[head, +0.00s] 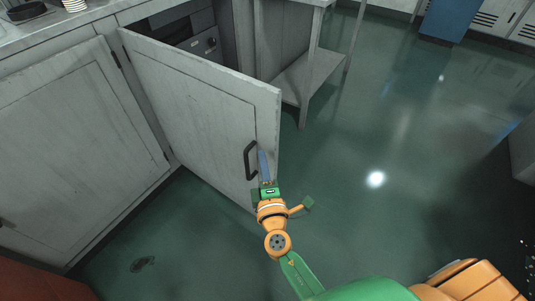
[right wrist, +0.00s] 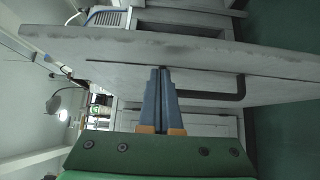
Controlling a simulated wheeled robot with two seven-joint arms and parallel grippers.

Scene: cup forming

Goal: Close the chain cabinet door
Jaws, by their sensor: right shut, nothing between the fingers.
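The grey cabinet door (head: 190,105) stands wide open in the head view, swung out from the cabinet front with its hinge side at the left. Its dark bar handle (head: 250,160) is near the free edge. My right gripper (head: 263,158) is shut and empty, its blue fingers just right of the handle, in front of the door's face near the free edge. In the right wrist view the closed fingers (right wrist: 160,75) point at the door (right wrist: 200,70), with the handle (right wrist: 215,95) to their right. I cannot tell whether the fingertips touch the door. My left gripper is out of view.
A grey appliance (head: 205,42) shows inside the open cabinet. A closed cabinet door (head: 70,130) is at the left. A metal shelf stand (head: 310,75) is behind the open door, close to its free edge. The green floor (head: 400,130) to the right is clear.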

